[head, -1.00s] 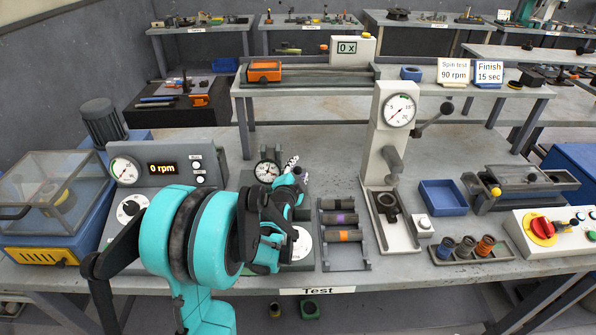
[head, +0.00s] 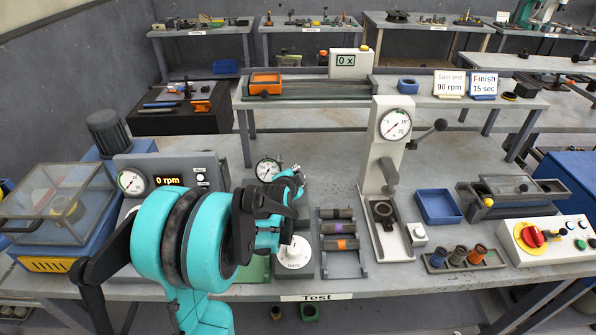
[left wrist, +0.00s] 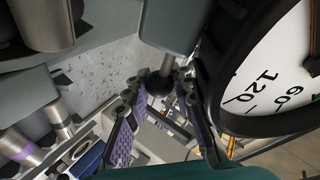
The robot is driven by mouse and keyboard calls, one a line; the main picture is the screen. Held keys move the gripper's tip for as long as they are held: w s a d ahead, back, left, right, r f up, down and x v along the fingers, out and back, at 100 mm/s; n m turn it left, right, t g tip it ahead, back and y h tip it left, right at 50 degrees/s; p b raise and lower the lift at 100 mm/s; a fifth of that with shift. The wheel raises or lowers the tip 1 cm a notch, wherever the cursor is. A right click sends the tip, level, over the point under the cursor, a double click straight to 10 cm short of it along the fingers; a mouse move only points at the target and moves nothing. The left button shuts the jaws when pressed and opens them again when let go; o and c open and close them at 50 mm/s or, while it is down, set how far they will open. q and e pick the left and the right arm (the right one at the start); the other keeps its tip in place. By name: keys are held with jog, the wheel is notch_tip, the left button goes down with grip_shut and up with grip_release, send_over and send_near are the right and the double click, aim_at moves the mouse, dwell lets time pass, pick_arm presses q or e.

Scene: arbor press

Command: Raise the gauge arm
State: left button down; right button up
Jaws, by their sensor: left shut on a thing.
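The gauge arm carries a round white dial gauge (head: 267,170) with a dark rim, above a grey stand with a white disc (head: 294,254). In the left wrist view the dial face (left wrist: 278,72) fills the right side. A dark ball knob (left wrist: 159,83) shows beside it, under a grey block (left wrist: 172,25). My left gripper (head: 294,174) is just right of the gauge in the head view. In the left wrist view its purple-padded fingers (left wrist: 161,95) are shut on the knob. My arm hides part of the stand. My right gripper is not in view.
A rack of dark rollers (head: 342,243) stands right of the gauge stand, then the white arbor press (head: 378,150). The control box reading 0 rpm (head: 170,180) is on the left. Bench (head: 300,145) behind the gauge is clear.

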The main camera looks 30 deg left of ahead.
pick_arm(q)
jog(key=w+a+r+n+g+h+p, duration=0.1)
jog(key=w+a+r+g+h+p, duration=0.3)
jog(key=g+p, duration=0.8)
jog(key=shift+w+a+r+n+h+p, duration=0.35)
jog(key=shift+w+r+h+p, duration=0.95)
jog(key=shift+w+r, duration=0.5)
jog(key=c, duration=1.4)
grip_release()
jog(key=shift+o, duration=0.7)
jog(key=shift+f, duration=0.1)
